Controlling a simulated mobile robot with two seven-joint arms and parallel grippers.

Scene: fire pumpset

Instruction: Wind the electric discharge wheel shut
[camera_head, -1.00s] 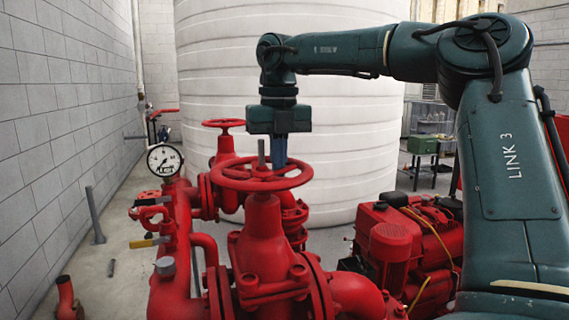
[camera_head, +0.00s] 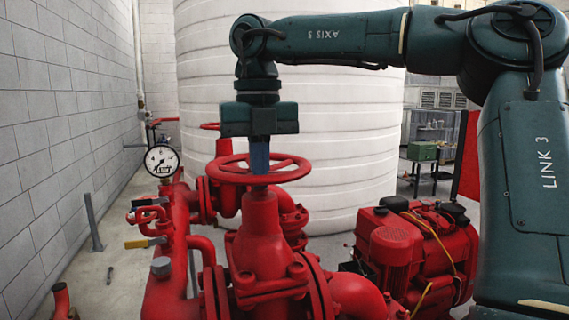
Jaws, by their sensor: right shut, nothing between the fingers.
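The near red handwheel (camera_head: 230,178) lies level on top of a large red valve (camera_head: 262,235) in the middle of the head view. My right gripper (camera_head: 260,170) points straight down over the middle of this wheel, its blue fingers together and empty. The fingertips look to be at the height of the rim, near the hub; I cannot tell whether they touch a spoke. The fingers hide part of the far rim and the valve stem. A second red handwheel (camera_head: 210,126) is partly hidden behind. My left gripper is not in view.
A pressure gauge (camera_head: 161,160) and red pipework (camera_head: 180,240) stand to the left. A red engine (camera_head: 410,250) sits to the right, below my right arm. A large white tank (camera_head: 340,130) fills the back.

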